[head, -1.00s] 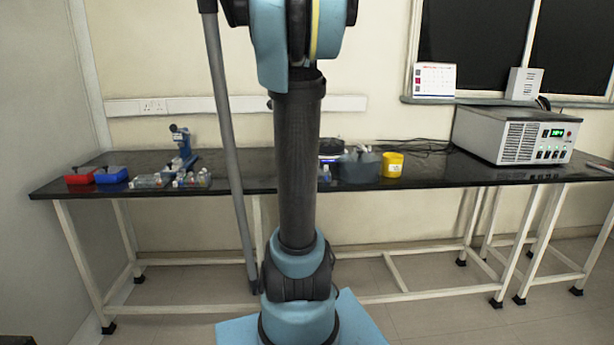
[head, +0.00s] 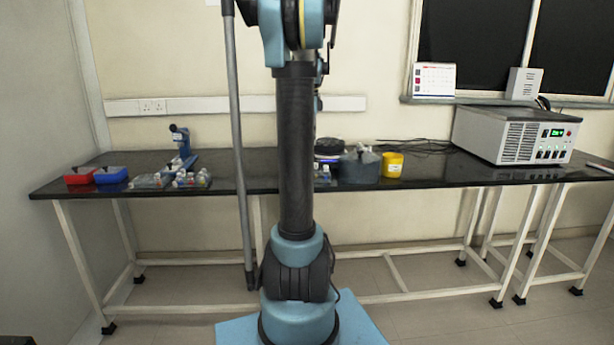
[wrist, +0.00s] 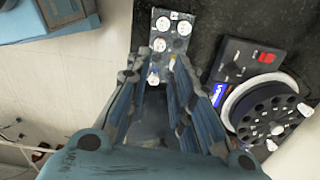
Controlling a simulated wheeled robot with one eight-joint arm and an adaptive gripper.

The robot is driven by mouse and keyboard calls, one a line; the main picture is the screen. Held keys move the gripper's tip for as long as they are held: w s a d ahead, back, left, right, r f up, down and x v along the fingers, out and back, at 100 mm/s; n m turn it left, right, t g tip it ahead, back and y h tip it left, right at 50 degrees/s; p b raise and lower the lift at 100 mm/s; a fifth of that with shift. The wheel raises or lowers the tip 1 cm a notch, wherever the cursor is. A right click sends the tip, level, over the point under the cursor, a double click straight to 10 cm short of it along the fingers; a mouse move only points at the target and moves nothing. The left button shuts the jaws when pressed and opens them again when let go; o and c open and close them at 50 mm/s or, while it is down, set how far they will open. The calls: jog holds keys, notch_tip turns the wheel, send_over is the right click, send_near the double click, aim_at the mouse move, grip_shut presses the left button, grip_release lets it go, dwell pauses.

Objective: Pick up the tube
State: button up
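My gripper (wrist: 157,76) is open in the wrist view, its two fingers spread with no object clearly between them. Beyond the fingertips, several white-capped tubes or small bottles (wrist: 181,28) stand close together at the dark table's edge. One nearer cap (wrist: 154,78) shows near the gap between the fingertips, and I cannot tell its distance. In the head view, small capped containers (head: 322,175) show just right of my arm. Which one is the task's tube is unclear. My gripper is not clearly visible in the head view.
A round device with a black rotor (wrist: 262,118) stands right of my gripper, with a black control panel (wrist: 238,62) behind it. On the black table (head: 440,176) are a yellow cup (head: 391,165), red box (head: 79,178), blue box (head: 111,176) and more bottles (head: 192,180).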

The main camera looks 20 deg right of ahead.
notch_tip(320, 180, down, 11)
jog(key=shift+a+f, duration=0.1)
jog(key=shift+f, duration=0.05)
dwell(0.5)
jog(key=c, duration=0.4)
